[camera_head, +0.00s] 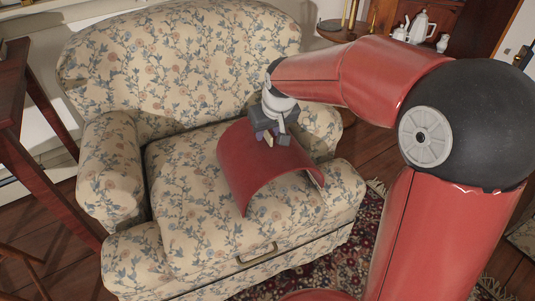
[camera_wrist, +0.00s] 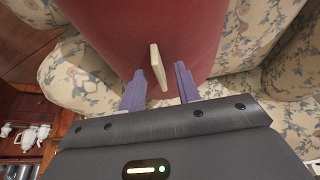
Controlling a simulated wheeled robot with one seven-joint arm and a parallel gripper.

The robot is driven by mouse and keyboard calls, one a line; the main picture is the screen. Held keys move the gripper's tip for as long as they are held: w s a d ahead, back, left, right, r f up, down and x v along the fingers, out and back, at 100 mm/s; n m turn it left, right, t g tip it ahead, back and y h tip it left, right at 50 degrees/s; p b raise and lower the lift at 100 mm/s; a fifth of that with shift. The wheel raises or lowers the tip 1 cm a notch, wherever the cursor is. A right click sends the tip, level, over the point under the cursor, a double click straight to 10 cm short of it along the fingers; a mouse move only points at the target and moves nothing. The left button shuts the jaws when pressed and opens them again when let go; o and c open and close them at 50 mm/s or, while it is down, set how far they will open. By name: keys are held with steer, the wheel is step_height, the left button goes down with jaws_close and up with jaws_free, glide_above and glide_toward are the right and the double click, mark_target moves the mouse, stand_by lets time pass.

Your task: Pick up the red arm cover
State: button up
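The red arm cover (camera_head: 245,165) is a curved, arched shell standing on the flowered seat of the armchair. In the wrist view the red cover (camera_wrist: 120,25) fills the top middle. A thin cream tab (camera_wrist: 157,66) stands up from its surface. My gripper (camera_head: 270,138) is above the top of the cover, pointing down. In the wrist view my gripper's two purple fingers (camera_wrist: 160,80) are apart, one on each side of the tab, with a gap on both sides. Whether the fingertips touch the cover cannot be told.
The flowered armchair (camera_head: 180,60) has a high back behind the cover and an armrest (camera_head: 110,165) at each side. A dark wooden table (camera_head: 12,95) stands at the left. A cabinet with white pots (camera_head: 421,28) is at the back right. A patterned rug (camera_head: 345,250) lies in front.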

steer(key=shift+w+f, duration=0.1)
steer(key=shift+f, duration=0.15)
jaws_close()
steer(key=shift+r, duration=0.1)
stand_by(0.3)
